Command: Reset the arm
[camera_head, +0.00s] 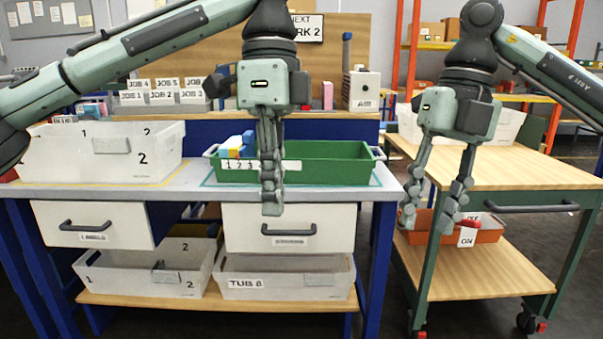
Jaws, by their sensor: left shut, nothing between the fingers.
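Both of my arms hang in front of the workbench, grippers pointing down. My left gripper (271,208) is shut and empty, its fingers together in front of the green tray (335,165) and the upper right drawer (245,230). My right gripper (430,220) is open, its two fingers spread apart with nothing seen between them. It hangs in front of the wooden trolley (500,170) at the right. An orange bin (490,234) with a red item and a white tag shows behind its fingertips on the trolley's lower shelf; the fingertips partly cover it.
A white bin (165,145) stands on the bench (195,180) at left. Blue and yellow items sit in the green tray. White tubs (300,265) stand on the bench's lower shelf. Job-labelled holders (160,98) and a white box (364,90) stand behind. The trolley's top is largely clear.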

